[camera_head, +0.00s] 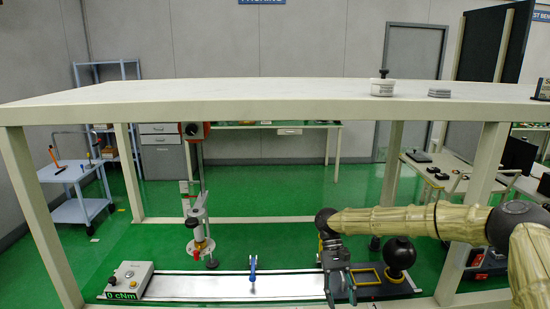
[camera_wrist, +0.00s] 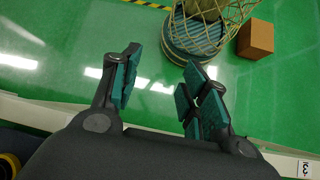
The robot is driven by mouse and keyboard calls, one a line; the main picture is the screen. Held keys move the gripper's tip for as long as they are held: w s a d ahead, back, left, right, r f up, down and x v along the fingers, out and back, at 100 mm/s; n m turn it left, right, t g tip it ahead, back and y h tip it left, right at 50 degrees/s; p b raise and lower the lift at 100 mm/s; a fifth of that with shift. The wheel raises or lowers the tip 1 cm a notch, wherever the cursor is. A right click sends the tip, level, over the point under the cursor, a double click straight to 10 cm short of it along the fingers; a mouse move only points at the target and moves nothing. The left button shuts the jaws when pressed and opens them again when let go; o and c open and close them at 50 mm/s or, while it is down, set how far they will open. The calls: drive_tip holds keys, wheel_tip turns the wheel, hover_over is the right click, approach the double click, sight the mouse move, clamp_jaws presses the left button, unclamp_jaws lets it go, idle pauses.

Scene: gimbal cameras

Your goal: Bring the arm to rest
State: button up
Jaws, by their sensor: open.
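My gripper (camera_head: 338,284) hangs from my covered arm at the lower right of the head view, below the level of the white table top. In the wrist view its fingers (camera_wrist: 160,90) with teal pads stand apart with nothing between them. Beyond the fingers the wrist view shows green floor. In the head view my gripper overlaps the dark base of a black-knobbed fixture (camera_head: 398,255); I cannot tell whether they touch.
A white table top (camera_head: 240,95) on posts spans the head view, bearing a weight-like jar (camera_head: 383,87). Below are a torque box (camera_head: 130,278), a metal rail (camera_head: 200,287) and a blue clip (camera_head: 252,275). The wrist view shows a brown box (camera_wrist: 255,39) and a netted round bin (camera_wrist: 195,40).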

drive_tip(key=s+d+f+t+h+b, duration=0.15)
drive_tip(key=s+f+t, duration=0.4)
drive_tip(key=f, duration=0.75)
drive_tip(key=s+f+t+h+b, duration=0.1)
drive_tip(key=s+f+t+h, duration=0.35)
drive_tip(key=f, duration=0.85)
drive_tip(key=s+d+f+g+y+b, duration=0.1)
drive_tip(key=s+y, duration=0.6)
drive_tip(key=s, duration=2.2)
drive_tip(key=shift+s+d+f+g+y, duration=0.25)
drive_tip(key=shift+d+f, duration=0.3)
drive_tip(key=shift+f, duration=0.3)
